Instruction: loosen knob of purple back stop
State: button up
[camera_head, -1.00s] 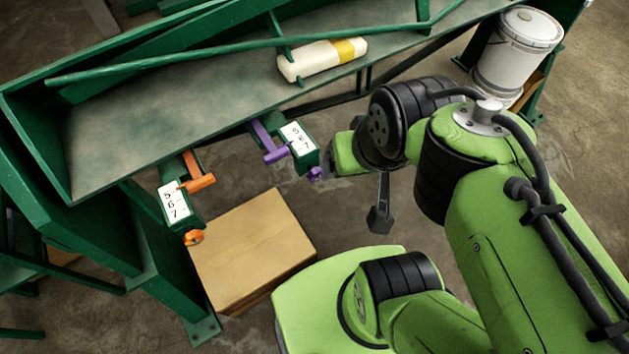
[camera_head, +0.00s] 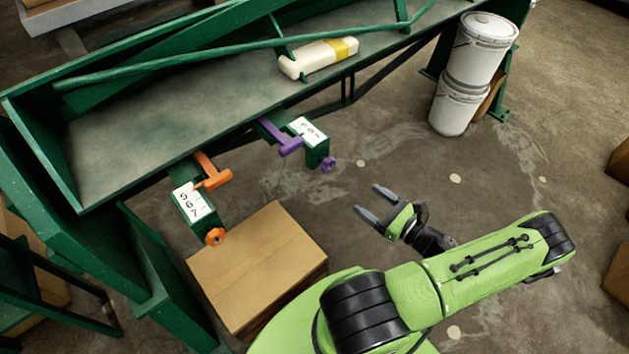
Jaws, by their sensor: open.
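The purple back stop (camera_head: 281,137) is a purple T-shaped piece on a green bracket with a white numbered scale plate (camera_head: 308,131), at the front edge of the green machine. Its purple knob (camera_head: 328,165) sits at the near lower end of the bracket. My gripper (camera_head: 370,207) is open and empty, below and to the right of the purple knob in the picture, clear of it. Its two grey fingers point up and left.
An orange back stop (camera_head: 212,172) with an orange knob (camera_head: 215,236) is to the left. A cardboard box (camera_head: 256,262) stands on the floor below it. A white bottle (camera_head: 318,58) lies on the green bench (camera_head: 150,140). White buckets (camera_head: 459,105) are stacked at right.

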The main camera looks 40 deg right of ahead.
jog(key=m+t+h, duration=0.1)
jog(key=m, duration=0.1)
jog(key=b, duration=0.2)
send_near(330, 166)
jog(key=shift+h, duration=0.4)
jog(key=w, duration=0.8)
jog(key=shift+w+a, duration=0.3)
jog(key=c, duration=1)
